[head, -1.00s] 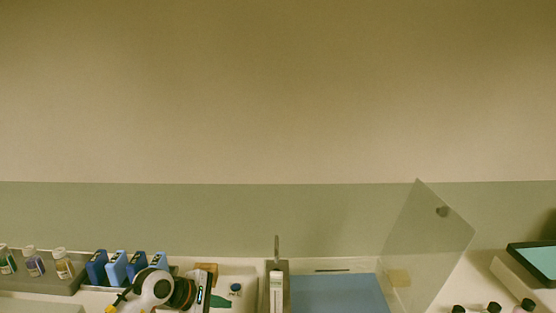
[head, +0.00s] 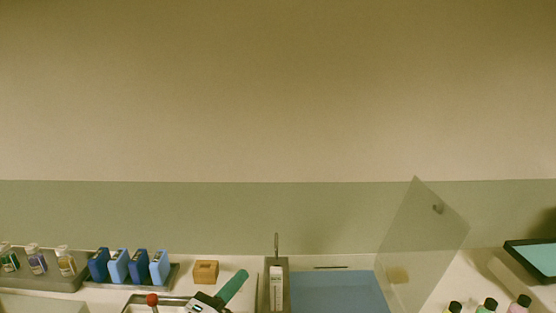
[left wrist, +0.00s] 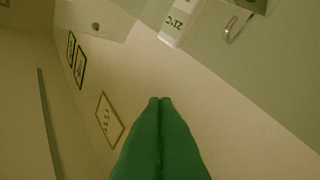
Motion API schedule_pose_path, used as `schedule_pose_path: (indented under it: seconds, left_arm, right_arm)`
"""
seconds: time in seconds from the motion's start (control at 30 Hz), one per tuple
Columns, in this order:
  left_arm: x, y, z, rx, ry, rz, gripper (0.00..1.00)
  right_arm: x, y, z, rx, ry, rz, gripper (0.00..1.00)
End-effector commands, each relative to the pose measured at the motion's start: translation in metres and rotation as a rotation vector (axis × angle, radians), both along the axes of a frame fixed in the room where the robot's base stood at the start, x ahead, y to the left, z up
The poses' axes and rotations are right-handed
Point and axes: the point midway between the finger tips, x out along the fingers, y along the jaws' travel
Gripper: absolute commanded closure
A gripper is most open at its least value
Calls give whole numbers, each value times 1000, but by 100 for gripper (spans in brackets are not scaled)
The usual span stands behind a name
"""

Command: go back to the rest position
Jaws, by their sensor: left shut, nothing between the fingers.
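My left gripper (head: 243,273) shows at the bottom of the head view, left of the middle. Its green fingers point up and to the right, and its white and dark body is cut off by the lower edge. In the left wrist view the green fingers (left wrist: 160,101) are pressed together with nothing between them. They appear clear of the bench items. My right gripper is not in view.
Blue boxes (head: 118,266) and small bottles (head: 66,263) stand in racks at the left. A wooden block (head: 205,271) and white upright device (head: 276,287) flank the gripper. A tilted clear panel (head: 425,245) and capped bottles (head: 488,306) are at the right.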

Motion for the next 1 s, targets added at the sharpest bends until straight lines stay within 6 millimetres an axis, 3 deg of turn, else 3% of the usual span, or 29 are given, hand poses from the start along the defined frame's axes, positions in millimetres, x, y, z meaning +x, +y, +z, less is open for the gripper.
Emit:
schedule_pose_path:
  seconds: [0.07, 0.17, 0.3, 0.37, 0.5, 0.6, 0.8, 1.0]
  left_arm:
    - [-11, 33, -1, -351, 166, 125, 100]
    - [-28, 83, -24, -779, 394, 301, 100]
    - [-78, 134, -92, -1323, 731, 584, 100]
    - [-105, 145, -122, -1509, 859, 707, 100]
    - [-163, 149, -167, -1782, 1073, 937, 100]
    - [-198, 145, -185, -1899, 1182, 1067, 100]
    - [-258, 133, -205, -2050, 1350, 1297, 100]
    - [-311, 120, -212, -2133, 1488, 1513, 100]
  right_arm:
    - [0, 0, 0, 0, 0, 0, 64]
    - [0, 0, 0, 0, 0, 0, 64]
    - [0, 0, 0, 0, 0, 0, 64]
    - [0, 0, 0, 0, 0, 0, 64]
    - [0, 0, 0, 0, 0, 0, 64]
    - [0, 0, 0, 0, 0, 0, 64]
    - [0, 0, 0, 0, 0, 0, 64]
    - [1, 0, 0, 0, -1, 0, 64]
